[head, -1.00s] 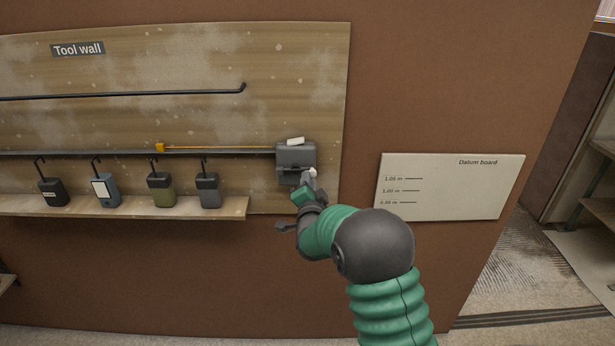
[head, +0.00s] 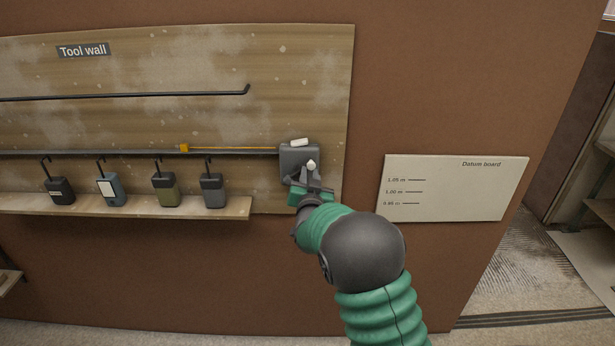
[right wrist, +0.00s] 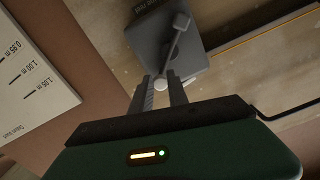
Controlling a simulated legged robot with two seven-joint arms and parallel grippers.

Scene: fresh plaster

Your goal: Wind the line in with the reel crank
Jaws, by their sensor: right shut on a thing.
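The grey reel box (head: 300,155) is mounted at the right end of the tool wall, with a white label on top. It also shows in the right wrist view (right wrist: 150,38). Its crank (right wrist: 173,50) runs from a hub on the box face to a pale knob (right wrist: 160,84). My right gripper (head: 309,170) is at the box front, its fingers shut on the crank knob; the fingers partly hide the knob. The thin orange line (head: 230,149) stretches left from the box to a yellow-orange end block (head: 184,148). My left gripper is out of view.
A shelf (head: 130,209) below holds several hooked devices, the nearest a dark grey one (head: 212,190) left of my gripper. A black rail (head: 120,96) crosses above. The datum board (head: 455,188) hangs to the right, with bare brown wall around it.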

